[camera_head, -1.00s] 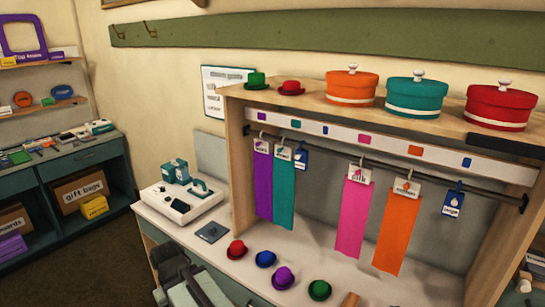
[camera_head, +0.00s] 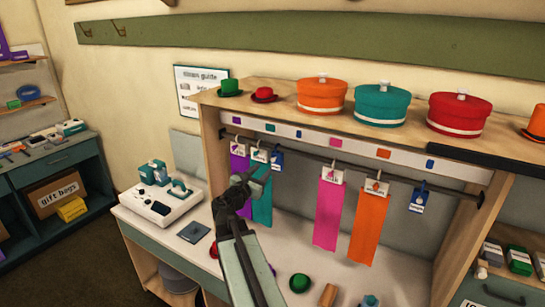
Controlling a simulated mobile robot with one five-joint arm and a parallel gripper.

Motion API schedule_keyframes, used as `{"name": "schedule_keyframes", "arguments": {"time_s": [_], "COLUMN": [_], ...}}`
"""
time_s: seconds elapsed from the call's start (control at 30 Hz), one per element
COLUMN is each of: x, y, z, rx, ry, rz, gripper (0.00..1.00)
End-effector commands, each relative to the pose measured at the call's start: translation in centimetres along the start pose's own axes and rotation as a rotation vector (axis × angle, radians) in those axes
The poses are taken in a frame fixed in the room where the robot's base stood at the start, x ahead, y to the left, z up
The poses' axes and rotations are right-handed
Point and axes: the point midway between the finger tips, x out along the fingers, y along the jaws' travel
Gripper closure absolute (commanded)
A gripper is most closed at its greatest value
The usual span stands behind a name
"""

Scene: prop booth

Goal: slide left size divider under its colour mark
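The left size divider (camera_head: 277,160) is a small blue tag hooked on the dark rail (camera_head: 345,172), just right of the teal scarf (camera_head: 262,208). The label strip (camera_head: 355,146) above carries coloured marks. A blue mark (camera_head: 298,133) sits up and right of this divider, and another blue mark (camera_head: 430,163) is farther right. The right size divider (camera_head: 419,199) hangs right of the orange scarf. My gripper (camera_head: 252,180) is raised in front of the purple and teal scarves, left of and slightly below the left divider. Contact and finger opening are unclear.
A pink scarf (camera_head: 329,215) and an orange scarf (camera_head: 368,228) hang right of a wide gap on the rail. A green hat (camera_head: 300,283) stands on the counter. Hat boxes, such as the teal one (camera_head: 380,104), stand on the top shelf.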

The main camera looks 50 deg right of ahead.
Motion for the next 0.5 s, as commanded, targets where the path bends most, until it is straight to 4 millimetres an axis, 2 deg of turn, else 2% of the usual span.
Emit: {"name": "schedule_keyframes", "arguments": {"time_s": [0.17,0.27,0.5], "x": [0.4,1.5,5.9], "y": [0.0,0.1,0.1], "z": [0.0,0.0,-0.1], "rx": [-0.008,-0.007,-0.005], "ry": [-0.003,-0.003,-0.002], "rz": [0.001,0.0,-0.002], "gripper": [0.62,0.62,0.62]}}
